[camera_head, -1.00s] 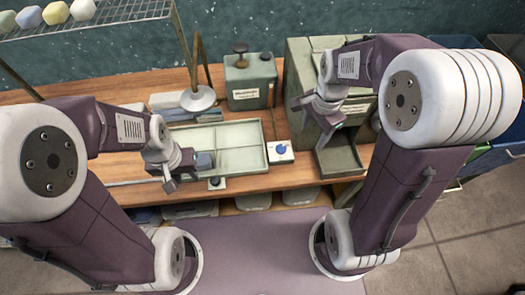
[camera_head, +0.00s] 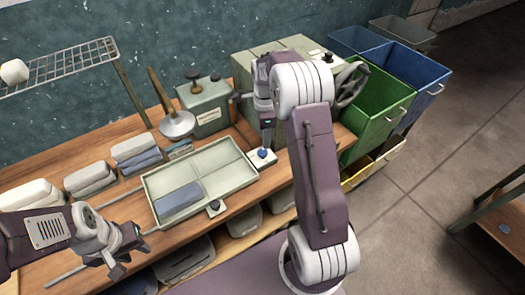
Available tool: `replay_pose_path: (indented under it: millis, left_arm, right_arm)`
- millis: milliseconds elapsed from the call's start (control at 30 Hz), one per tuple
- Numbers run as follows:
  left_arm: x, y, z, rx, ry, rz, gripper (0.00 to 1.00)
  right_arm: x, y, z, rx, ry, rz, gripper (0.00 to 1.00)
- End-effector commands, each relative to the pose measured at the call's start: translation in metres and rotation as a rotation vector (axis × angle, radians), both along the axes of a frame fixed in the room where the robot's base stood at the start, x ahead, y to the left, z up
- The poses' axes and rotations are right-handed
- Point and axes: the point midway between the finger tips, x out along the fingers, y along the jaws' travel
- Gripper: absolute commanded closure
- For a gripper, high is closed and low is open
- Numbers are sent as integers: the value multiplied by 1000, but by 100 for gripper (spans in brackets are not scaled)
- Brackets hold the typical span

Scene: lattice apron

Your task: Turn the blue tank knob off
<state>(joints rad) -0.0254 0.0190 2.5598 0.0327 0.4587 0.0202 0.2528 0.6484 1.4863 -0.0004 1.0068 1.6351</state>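The blue knob (camera_head: 262,153) sits on a small white box at the right end of the pale green tray (camera_head: 152,190), on the wooden bench. My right gripper (camera_head: 267,140) points down just above the blue knob. Whether it touches the knob, and how far its fingers are apart, I cannot tell. My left gripper (camera_head: 131,260) is at the lower left, in front of the bench's front edge and away from the knob. It looks open, with nothing between its fingers.
A dark knob (camera_head: 213,206) is at the tray's front edge. A blue-grey cloth (camera_head: 178,199) lies in the tray. A green tank (camera_head: 205,105) stands behind. A large green machine with a handwheel (camera_head: 350,84) is right of it. Green and blue bins (camera_head: 375,110) stand at the right.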

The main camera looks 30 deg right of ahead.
Motion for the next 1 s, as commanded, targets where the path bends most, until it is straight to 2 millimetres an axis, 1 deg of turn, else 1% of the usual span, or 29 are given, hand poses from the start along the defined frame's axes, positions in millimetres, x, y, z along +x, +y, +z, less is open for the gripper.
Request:
replay_pose_path:
  millis: [200, 300, 400, 533, 733, 933, 1000]
  left_arm:
    - [0, 0, 4, 0, 0, 1, 64]
    - [0, 0, 5, 0, 0, 0, 64]
    - [0, 0, 6, 0, 0, 0, 64]
    - [0, 0, 6, 0, 0, 0, 64]
    - [0, 0, 6, 0, 0, 0, 64]
    - [0, 0, 6, 0, 0, 0, 64]
    - [0, 0, 6, 0, 0, 0, 64]
  right_arm:
    - [-2, 2, -46, 2, 6, 2, 42]
    - [-2, 2, -63, 2, 5, 2, 42]
    - [-1, 2, -75, 1, 3, 2, 42]
    - [-1, 2, -82, 1, 2, 2, 42]
    - [-1, 2, -82, 0, 1, 3, 42]
    - [-1, 2, -82, 0, 1, 3, 98]
    - [-1, 2, -82, 0, 1, 3, 100]
